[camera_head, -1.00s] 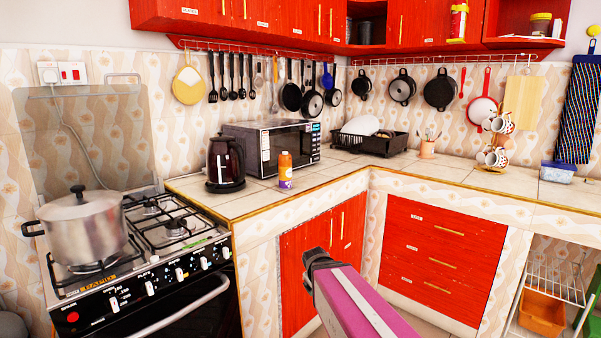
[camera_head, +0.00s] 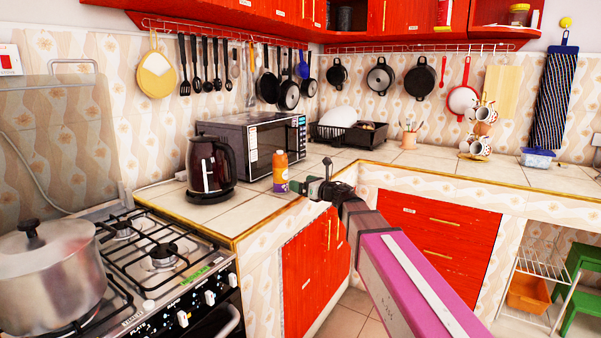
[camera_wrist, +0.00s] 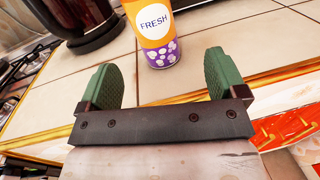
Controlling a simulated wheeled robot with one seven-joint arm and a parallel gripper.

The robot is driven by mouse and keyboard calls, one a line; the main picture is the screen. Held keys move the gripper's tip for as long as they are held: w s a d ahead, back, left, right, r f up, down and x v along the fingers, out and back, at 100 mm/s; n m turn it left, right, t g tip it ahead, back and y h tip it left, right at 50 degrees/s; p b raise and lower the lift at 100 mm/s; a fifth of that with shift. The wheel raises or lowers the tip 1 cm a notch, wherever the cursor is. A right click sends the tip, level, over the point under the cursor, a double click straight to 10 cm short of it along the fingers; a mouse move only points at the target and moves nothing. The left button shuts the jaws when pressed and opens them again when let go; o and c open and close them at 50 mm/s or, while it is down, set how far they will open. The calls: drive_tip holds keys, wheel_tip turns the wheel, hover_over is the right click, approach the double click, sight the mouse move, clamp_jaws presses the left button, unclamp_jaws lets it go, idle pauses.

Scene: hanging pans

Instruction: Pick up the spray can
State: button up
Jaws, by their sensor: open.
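The spray can (camera_head: 280,172) is orange on top and purple at the bottom. It stands upright on the tiled counter in front of the microwave. In the wrist view the can (camera_wrist: 153,32) has a white round label reading "FRESH", and its top is cut off by the frame. My gripper (camera_head: 303,184) is at the counter's front edge, just right of the can. In the wrist view my gripper (camera_wrist: 163,75) shows two green fingers spread apart with nothing between them. The can stands just beyond the fingertips, roughly midway between them.
A dark kettle (camera_head: 210,168) stands left of the can, and the microwave (camera_head: 252,143) is behind it. A black dish rack (camera_head: 350,134) is farther back. The stove with a steel pot (camera_head: 50,275) is at the left. Counter to the right is mostly clear.

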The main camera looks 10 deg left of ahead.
sight(280, 178)
drive_tip(key=shift+n+g, duration=0.4)
drive_tip(key=shift+n, duration=0.3)
drive_tip(key=x, duration=0.5)
drive_tip(key=shift+r, duration=0.1)
drive_tip(key=shift+s+x, duration=0.1)
drive_tip(key=shift+x, duration=1.4)
drive_tip(key=shift+s+x, duration=0.15)
drive_tip(key=shift+x, duration=1.35)
drive_tip(key=shift+a, duration=0.15)
drive_tip(key=c, duration=1.2)
